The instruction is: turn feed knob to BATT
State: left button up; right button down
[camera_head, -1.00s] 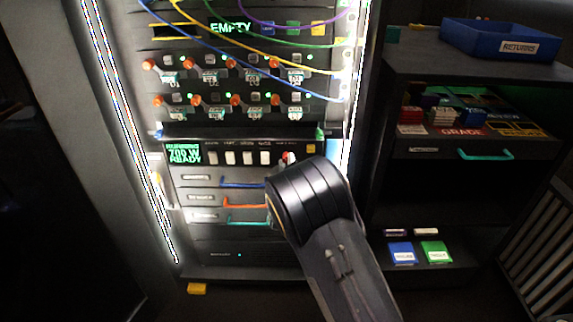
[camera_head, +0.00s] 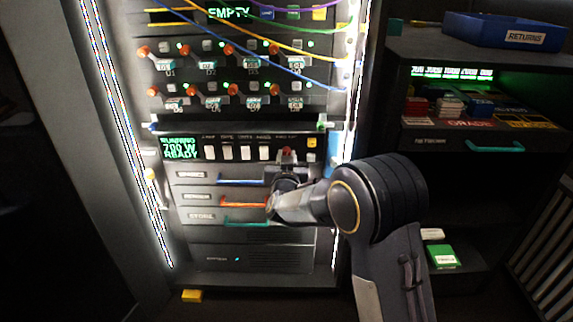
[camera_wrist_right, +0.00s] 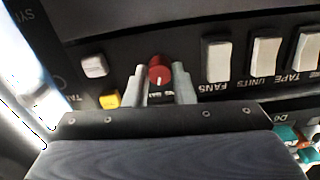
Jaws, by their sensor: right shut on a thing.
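The feed knob is a small red round knob on the dark switch panel, seen in the right wrist view (camera_wrist_right: 159,70) and small in the head view (camera_head: 287,153). My right gripper (camera_wrist_right: 160,88) has its grey fingers on both sides of the red knob and is shut on it. In the head view my right gripper (camera_head: 288,170) reaches up to the panel from the right. The lettering under the knob is partly hidden and too small to read, so the knob's setting cannot be told. My left gripper is not in view.
White rocker switches (camera_wrist_right: 216,60) stand beside the knob, and a yellow button (camera_wrist_right: 109,99) is on its other side. Drawers with blue, orange (camera_head: 243,203) and teal handles lie below. Cables hang across the upper rack. Shelves with a blue returns bin (camera_head: 470,30) stand right.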

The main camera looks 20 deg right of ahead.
jog(key=shift+m+b, duration=0.6)
jog(key=shift+m, duration=0.5)
jog(key=c, duration=1.2)
grip_release()
jog(key=shift+s, duration=0.1)
jog(key=p+v, duration=0.1)
jog(key=v, duration=0.6)
jog(key=shift+s+p, duration=0.3)
jog(key=shift+s, duration=0.05)
jog(key=shift+a, duration=0.15)
